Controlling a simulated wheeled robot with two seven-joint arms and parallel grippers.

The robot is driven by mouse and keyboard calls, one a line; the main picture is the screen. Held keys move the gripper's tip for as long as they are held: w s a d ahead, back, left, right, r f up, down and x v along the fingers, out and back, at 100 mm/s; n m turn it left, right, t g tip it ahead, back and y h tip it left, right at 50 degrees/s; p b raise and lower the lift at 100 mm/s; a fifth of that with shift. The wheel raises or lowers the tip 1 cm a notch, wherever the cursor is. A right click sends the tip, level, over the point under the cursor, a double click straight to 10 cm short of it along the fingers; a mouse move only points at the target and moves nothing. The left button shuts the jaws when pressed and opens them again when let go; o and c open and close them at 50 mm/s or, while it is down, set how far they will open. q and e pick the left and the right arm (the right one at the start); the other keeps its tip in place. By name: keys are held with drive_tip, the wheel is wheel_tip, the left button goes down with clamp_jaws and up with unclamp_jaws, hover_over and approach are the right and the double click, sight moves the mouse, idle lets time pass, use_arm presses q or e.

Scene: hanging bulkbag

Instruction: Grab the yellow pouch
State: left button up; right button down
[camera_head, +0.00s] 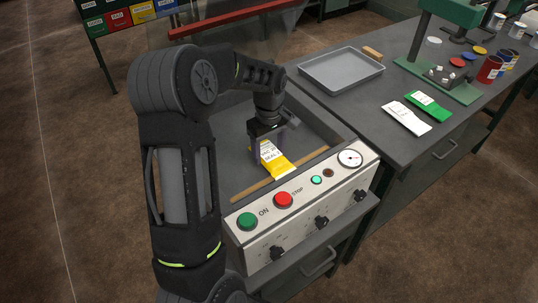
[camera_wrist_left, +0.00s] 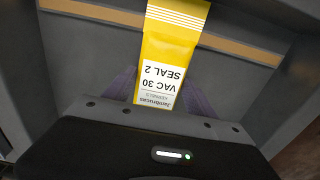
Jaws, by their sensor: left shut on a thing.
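The yellow pouch (camera_head: 276,162) with a white label is inside the open grey chamber of the machine, close to its tan bar. In the left wrist view the pouch (camera_wrist_left: 172,44) shows its label reading "VAC 30 SEAL 2". My left gripper (camera_head: 265,150) points down into the chamber, shut on the pouch. In the left wrist view its two purple-grey fingers (camera_wrist_left: 159,88) are on either side of the label end. The gripper body hides part of that end. My right gripper is in neither view.
The machine's front panel (camera_head: 303,195) has green and red buttons, knobs and a gauge. The chamber walls surround the gripper. On the bench to the right are a grey tray (camera_head: 341,87), a white pouch (camera_head: 406,118), a green pouch (camera_head: 428,105) and several cans.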

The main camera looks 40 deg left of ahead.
sight(269, 152)
use_arm(q)
drive_tip(key=shift+r, duration=0.15)
drive_tip(key=shift+c, duration=0.3)
wheel_tip(269, 152, up, 10)
drive_tip(key=b, duration=0.1)
idle(0.8)
